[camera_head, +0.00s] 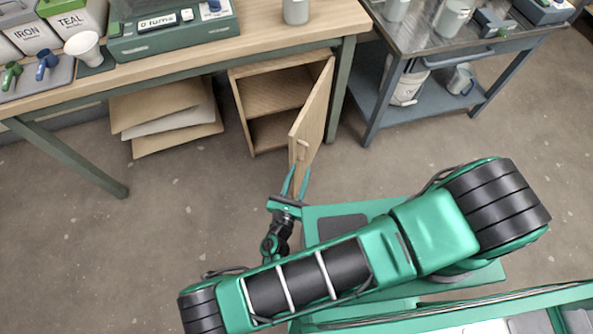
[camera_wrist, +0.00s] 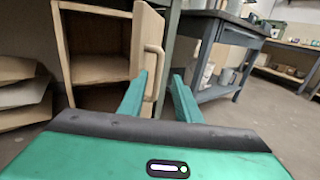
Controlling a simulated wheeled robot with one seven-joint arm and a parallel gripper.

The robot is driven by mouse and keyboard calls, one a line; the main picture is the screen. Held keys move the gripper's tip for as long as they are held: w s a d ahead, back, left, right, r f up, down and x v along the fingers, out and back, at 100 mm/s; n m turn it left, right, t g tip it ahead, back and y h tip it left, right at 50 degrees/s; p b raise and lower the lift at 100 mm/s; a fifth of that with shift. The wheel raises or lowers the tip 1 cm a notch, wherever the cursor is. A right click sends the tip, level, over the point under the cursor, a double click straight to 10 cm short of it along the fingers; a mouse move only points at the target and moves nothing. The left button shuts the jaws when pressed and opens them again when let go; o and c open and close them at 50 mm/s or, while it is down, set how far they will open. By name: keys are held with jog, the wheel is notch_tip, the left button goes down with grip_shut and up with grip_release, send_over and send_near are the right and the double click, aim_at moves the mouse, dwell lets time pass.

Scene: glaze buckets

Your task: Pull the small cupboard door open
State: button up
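The small wooden cupboard (camera_head: 243,110) stands under the workbench, its shelved inside open to view. Its door (camera_head: 313,115) is hinged on the right and stands swung well out toward me. A pale bar handle (camera_head: 303,150) sits on the door's outer face near its free edge. In the wrist view the door (camera_wrist: 143,45) and the upright handle (camera_wrist: 158,65) are close ahead. My gripper (camera_head: 297,169) is at the door's free edge, near the handle. In the wrist view my gripper (camera_wrist: 159,75) has its fingers apart, with the handle seen between them; contact cannot be told.
A blue-grey cart (camera_head: 385,105) with a bucket (camera_head: 407,88) stands further right. The floor in front of the cupboard is clear to the left.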

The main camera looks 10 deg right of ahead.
jog(key=shift+v, duration=0.85)
